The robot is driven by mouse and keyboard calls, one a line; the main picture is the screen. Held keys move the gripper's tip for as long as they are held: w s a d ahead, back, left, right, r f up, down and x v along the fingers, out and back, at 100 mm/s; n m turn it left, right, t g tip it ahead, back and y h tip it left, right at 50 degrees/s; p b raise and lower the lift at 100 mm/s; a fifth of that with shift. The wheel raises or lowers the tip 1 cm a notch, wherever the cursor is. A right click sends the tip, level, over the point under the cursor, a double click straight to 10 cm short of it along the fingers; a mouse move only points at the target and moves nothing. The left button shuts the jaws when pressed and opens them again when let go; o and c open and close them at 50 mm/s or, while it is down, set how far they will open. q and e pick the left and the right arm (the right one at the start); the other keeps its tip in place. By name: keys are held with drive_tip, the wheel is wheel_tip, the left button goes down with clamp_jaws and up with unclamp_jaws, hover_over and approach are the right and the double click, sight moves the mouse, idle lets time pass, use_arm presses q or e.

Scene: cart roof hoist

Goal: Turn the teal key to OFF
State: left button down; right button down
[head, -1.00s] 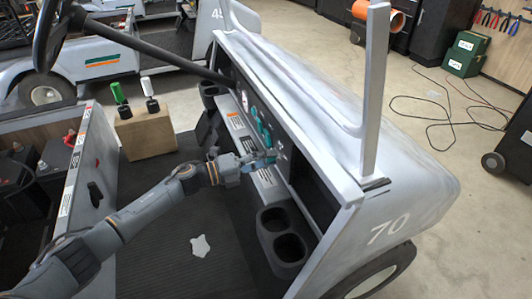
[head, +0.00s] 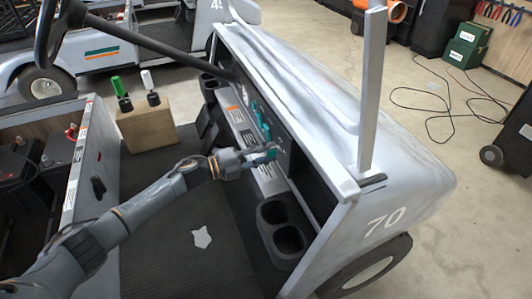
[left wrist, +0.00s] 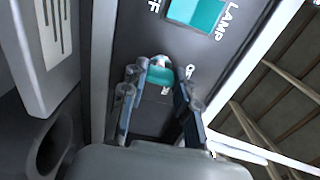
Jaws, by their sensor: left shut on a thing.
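The teal key (left wrist: 160,75) sits on the dark dashboard panel of the grey cart. In the left wrist view it is between my left gripper's fingers (left wrist: 159,86), which are shut on it. White lettering beside the key is partly hidden by a finger, so I cannot read its position for sure. In the head view my left gripper (head: 266,155) reaches the dashboard from the left and mostly hides the key. My right gripper is not in view.
A teal switch marked LAMP (left wrist: 196,11) is close beside the key on the panel. Black cup holders (head: 283,232) are below the dash. The steering column (head: 150,45) crosses above.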

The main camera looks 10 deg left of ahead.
use_arm(q)
drive_tip(key=c, duration=1)
unclamp_jaws()
drive_tip(key=shift+a, duration=0.1)
drive_tip(key=v, duration=1.2)
